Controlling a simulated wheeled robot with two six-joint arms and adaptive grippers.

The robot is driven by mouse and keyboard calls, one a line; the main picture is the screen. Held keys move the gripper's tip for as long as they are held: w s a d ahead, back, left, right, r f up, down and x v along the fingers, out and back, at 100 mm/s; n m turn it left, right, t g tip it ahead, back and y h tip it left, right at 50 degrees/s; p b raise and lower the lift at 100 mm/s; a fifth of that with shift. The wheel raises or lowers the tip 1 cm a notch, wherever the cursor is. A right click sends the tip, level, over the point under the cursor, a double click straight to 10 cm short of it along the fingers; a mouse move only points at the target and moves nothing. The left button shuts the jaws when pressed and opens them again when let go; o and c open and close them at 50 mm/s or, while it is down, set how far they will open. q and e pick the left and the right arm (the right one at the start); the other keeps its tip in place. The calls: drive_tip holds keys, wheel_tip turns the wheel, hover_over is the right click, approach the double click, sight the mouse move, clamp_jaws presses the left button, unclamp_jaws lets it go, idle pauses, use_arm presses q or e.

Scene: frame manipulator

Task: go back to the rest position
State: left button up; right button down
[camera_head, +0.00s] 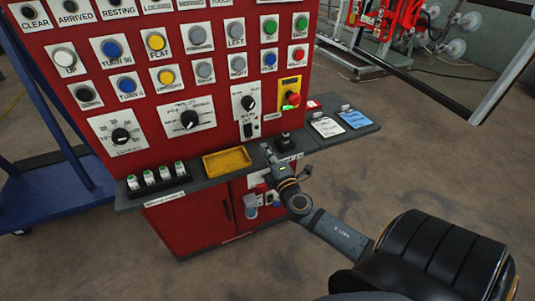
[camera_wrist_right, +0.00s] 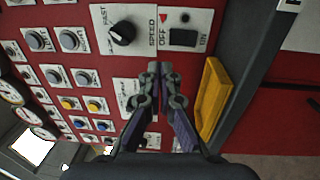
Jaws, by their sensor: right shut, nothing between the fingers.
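My right gripper (camera_head: 268,150) is in front of the red control panel (camera_head: 215,95), just above the grey shelf, at the right of the yellow tray. In the right wrist view the gripper (camera_wrist_right: 160,68) is shut and empty, its fingertips together in front of the panel face. Whether the fingertips touch anything is hard to tell. My right arm (camera_head: 340,238) reaches in from the lower right. My left gripper is not in either view.
A yellow tray (camera_head: 227,162) and several small green-topped items (camera_head: 164,175) are on the grey shelf (camera_head: 130,202). A red emergency button (camera_head: 292,98) sits on the panel. Cards (camera_head: 354,119) lie at the shelf's right. A blue cart (camera_head: 50,205) stands left. Floor at right is clear.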

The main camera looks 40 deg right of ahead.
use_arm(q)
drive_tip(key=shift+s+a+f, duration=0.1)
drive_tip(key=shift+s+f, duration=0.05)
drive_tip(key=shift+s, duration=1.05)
